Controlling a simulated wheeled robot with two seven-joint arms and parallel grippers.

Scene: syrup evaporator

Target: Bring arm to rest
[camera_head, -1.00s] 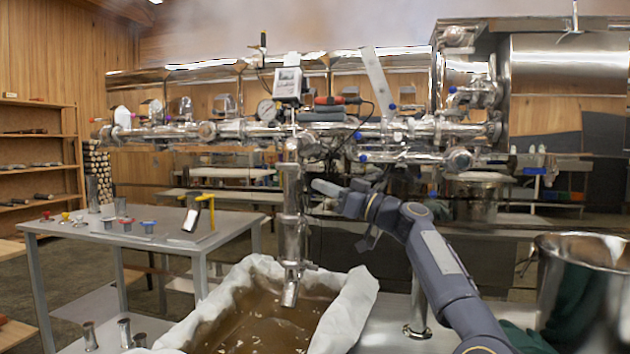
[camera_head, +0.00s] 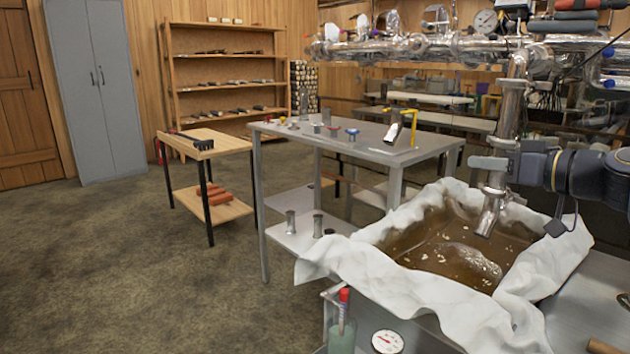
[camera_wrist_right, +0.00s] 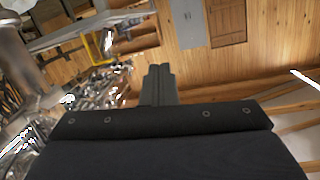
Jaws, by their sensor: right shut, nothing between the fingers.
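My right gripper (camera_head: 482,162) comes in from the right and overlaps the vertical steel pipe (camera_head: 511,105) above the filter pan; I cannot tell whether it touches the pipe. Its arm (camera_head: 585,172) runs out at the right edge. In the right wrist view its dark fingers (camera_wrist_right: 158,85) are together, with nothing between them. My left gripper is in neither view.
A pan lined with white cloth (camera_head: 335,258), holding brown syrup, stands below the spout. A metal table (camera_head: 350,145) with small parts, a wooden cart (camera_head: 215,145), shelves (camera_head: 225,75) and a grey cabinet (camera_head: 95,90) stand left. The floor at left is clear.

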